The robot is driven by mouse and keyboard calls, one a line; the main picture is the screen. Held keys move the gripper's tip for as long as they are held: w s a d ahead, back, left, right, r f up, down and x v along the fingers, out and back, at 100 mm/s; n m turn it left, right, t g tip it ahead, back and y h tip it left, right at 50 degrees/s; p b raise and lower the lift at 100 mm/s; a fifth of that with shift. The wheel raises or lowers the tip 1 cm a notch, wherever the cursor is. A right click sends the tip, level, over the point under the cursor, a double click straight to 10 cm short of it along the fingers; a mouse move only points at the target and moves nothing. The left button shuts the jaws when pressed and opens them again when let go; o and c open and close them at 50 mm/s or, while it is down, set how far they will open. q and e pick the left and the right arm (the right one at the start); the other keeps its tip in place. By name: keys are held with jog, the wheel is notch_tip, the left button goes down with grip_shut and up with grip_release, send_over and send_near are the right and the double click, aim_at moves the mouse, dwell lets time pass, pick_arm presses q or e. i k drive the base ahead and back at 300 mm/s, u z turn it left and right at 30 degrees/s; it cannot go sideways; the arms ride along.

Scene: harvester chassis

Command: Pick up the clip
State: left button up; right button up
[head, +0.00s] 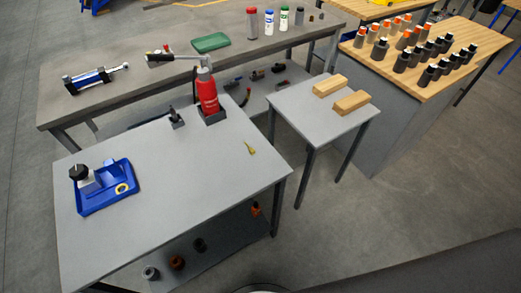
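A small yellow-green piece (250,148), thin and pointed, lies on the right part of the near grey table (200,190). A small yellow ring (121,188) lies in the blue tray (92,208) on the left of the same table. Either could be the clip; I cannot tell which at this size. Neither of my grippers is in view, and nothing touches these two pieces.
A red bottle (207,92) stands in a dark holder at the table's back edge, beside a small black part (176,117). A smaller table (290,105) with two wooden blocks (351,102) stands to the right. The near table's middle is clear.

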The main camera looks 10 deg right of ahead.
aim_at(252, 151)
jog(key=z, duration=2.35)
jog(key=i, duration=3.35)
jog(key=u, duration=3.75)
